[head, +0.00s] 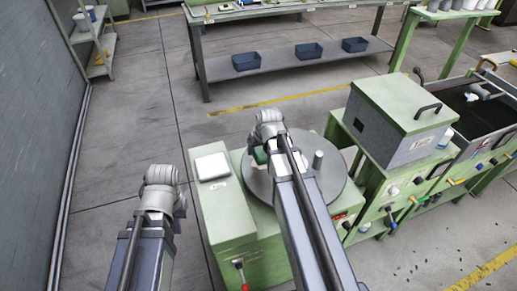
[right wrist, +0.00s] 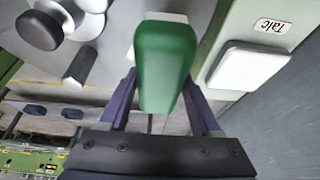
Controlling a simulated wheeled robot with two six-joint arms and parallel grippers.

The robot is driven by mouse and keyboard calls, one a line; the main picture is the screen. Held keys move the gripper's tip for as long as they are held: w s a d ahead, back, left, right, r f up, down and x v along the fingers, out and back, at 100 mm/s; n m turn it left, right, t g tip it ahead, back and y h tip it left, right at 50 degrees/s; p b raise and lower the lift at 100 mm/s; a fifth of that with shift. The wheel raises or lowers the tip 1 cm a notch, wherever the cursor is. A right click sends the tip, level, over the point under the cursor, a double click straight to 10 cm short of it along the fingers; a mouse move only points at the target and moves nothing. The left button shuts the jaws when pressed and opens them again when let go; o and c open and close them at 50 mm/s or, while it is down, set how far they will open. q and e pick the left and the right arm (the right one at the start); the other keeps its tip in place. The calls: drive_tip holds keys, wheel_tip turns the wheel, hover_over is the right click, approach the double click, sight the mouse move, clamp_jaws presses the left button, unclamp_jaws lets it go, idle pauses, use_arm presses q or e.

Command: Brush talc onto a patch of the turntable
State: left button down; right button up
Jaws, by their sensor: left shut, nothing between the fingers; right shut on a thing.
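The turntable is a round grey disc (head: 332,172) on a green cabinet, partly hidden by my right arm; it also shows in the right wrist view (right wrist: 105,72). A white talc pad or tray (head: 212,166) lies left of it, with a "Talc" label in the right wrist view (right wrist: 248,68). My right gripper (right wrist: 160,105) is shut on a green-handled brush (right wrist: 165,62) with a pale end, above the turntable's left side. A bit of the green handle shows in the head view (head: 260,155). My left gripper (head: 162,182) is shut and empty, left of the cabinet.
A grey post (head: 318,160) stands on the turntable. A green-lidded box (head: 402,105) and a dark tank (head: 485,110) stand to the right. A grey workbench (head: 290,65) with blue bins is at the back. Open floor lies left of the cabinet.

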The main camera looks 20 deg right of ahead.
wheel_tip(320, 180, up, 3)
drive_tip(key=p, duration=0.3)
idle(0.4)
drive_tip(key=shift+a+f, duration=0.1)
